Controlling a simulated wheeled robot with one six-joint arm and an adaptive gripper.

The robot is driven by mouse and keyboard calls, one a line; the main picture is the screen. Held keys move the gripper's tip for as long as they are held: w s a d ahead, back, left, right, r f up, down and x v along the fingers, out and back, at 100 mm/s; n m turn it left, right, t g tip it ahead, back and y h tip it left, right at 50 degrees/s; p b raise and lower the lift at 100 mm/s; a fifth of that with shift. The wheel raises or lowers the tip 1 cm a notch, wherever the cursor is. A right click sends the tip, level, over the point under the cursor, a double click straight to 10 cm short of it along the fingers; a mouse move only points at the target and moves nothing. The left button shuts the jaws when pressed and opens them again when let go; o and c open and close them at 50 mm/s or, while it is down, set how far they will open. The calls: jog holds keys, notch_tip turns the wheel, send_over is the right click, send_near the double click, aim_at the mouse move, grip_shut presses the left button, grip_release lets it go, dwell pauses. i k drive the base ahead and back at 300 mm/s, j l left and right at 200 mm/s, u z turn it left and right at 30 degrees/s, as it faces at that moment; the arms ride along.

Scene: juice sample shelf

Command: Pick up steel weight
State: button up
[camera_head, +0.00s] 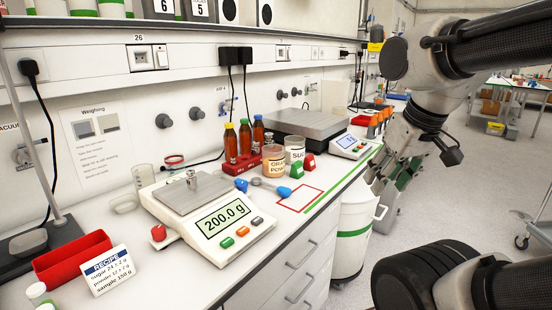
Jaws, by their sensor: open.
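The steel weight (193,180) is a small shiny metal cylinder with a narrower knob on top. It stands upright on the metal pan of the white balance (229,222), whose display reads 200.0 g. My gripper (377,187) is at the right, over the aisle beyond the bench's front edge, with its fingers pointing down. It is open, with nothing seen between its fingers, and well apart from the weight.
A red rack of brown bottles (245,150), an orange powder jar (274,159), a sugar jar (295,149) and blue-handled scoops (284,190) stand right of the balance. A recipe card (107,270) and red tray (72,259) are at left. A shelf (180,40) runs above.

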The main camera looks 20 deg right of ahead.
aim_at(191, 181)
jog(key=i+l+u, duration=0.1)
jog(key=u, duration=0.3)
jog(key=i+l+u, duration=0.1)
jog(key=u, duration=0.25)
jog(key=i+l+u, duration=0.15)
jog(key=u, duration=0.25)
